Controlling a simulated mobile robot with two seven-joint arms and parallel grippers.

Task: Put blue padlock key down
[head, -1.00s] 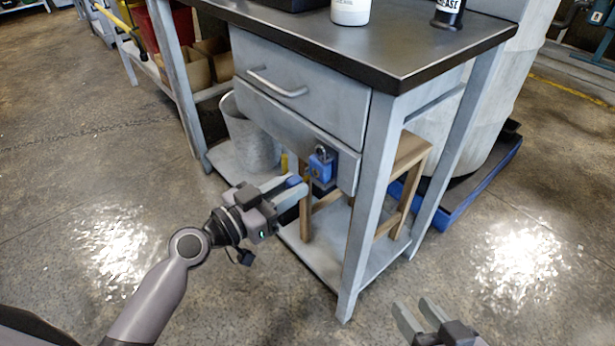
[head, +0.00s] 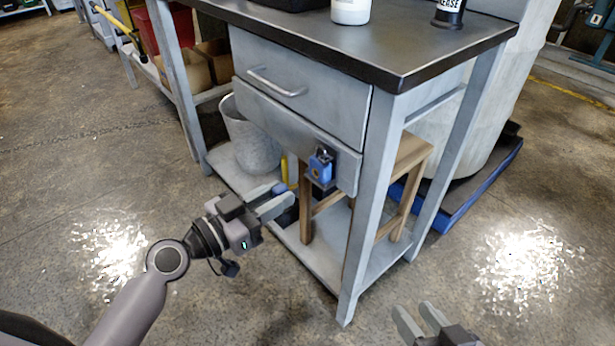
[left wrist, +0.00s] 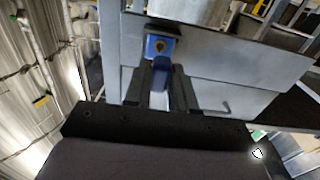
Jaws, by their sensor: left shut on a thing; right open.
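The blue padlock (head: 320,167) hangs at the right end of the lower grey drawer (head: 285,130). It also shows in the left wrist view with a yellowish keyhole face (left wrist: 158,46). My left gripper (head: 282,197) is shut on the blue padlock key (head: 278,188), lower left of the padlock and apart from it. In the left wrist view the key's blue head (left wrist: 162,70) shows between the fingers; the rest of it is mostly hidden. My right gripper (head: 416,308) is open and empty, low at the right in front of the bench.
The bench's dark top (head: 400,55) carries a white bottle (head: 350,10) and a black bottle (head: 449,12). A metal bucket (head: 250,140) stands on the lower shelf, and a wooden stool (head: 400,165) stands under the bench. The floor (head: 110,170) at left is clear.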

